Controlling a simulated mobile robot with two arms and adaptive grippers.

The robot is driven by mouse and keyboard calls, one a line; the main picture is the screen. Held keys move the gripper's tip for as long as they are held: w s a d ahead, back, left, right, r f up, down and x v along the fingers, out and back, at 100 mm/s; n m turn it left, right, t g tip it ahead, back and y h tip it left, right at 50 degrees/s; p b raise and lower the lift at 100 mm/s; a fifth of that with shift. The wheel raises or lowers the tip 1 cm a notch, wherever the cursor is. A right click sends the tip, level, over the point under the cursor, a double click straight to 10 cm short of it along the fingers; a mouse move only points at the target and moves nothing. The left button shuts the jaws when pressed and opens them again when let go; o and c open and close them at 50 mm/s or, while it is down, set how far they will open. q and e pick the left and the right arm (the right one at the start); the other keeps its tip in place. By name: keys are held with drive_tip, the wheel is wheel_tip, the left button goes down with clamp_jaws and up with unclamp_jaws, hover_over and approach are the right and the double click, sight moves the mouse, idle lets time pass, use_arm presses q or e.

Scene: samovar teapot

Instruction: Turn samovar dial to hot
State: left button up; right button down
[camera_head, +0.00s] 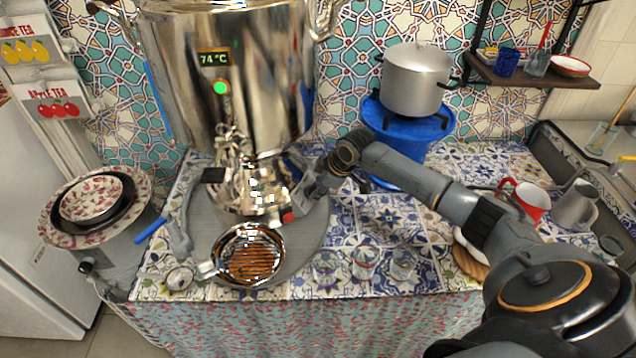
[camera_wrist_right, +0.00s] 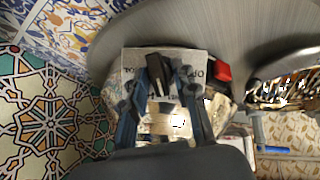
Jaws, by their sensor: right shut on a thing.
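The shiny samovar (camera_head: 240,70) stands on the tiled counter at centre left. Its small display (camera_head: 213,58) reads 74 °C, with a round green light (camera_head: 219,88) below it. In the right wrist view, a light label plate (camera_wrist_right: 197,58) with partly covered lettering lies behind the black dial (camera_wrist_right: 155,75). My right gripper (camera_wrist_right: 160,88) is shut on the dial, with a blue-grey finger on either side. In the head view, my right gripper (camera_head: 312,184) is at the right of the samovar's base, and the dial is hidden. My left gripper is not in view.
A red part (camera_wrist_right: 223,71) sits right beside the label plate. A round strainer-like dish (camera_head: 250,256) is in front of the samovar, with glasses (camera_head: 365,263) to its right. A grey pot (camera_head: 414,80) stands on a blue stove (camera_head: 410,130) behind my right arm.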

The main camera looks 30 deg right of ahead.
drive_tip(key=shift+r+m+g+y+p, duration=0.15)
drive_tip(key=shift+m+g+y+p, duration=0.2)
drive_tip(key=shift+m+p, duration=0.4)
drive_tip(key=shift+w+d+m+g+y+p, duration=0.1)
drive_tip(key=shift+m+g+y+p, duration=0.2)
drive_tip(key=shift+m, duration=0.45)
drive_tip(key=shift+d+f+m+y, duration=0.1)
drive_tip(key=shift+f+m+y, duration=0.1)
drive_tip(key=shift+m+y, duration=0.6)
drive_tip(key=shift+w+d+m+g+y, duration=0.1)
drive_tip(key=shift+m+g+y, duration=0.3)
drive_tip(key=shift+m, duration=1)
drive_tip(key=c, duration=1.3)
unclamp_jaws()
drive_tip(key=shift+c, duration=0.2)
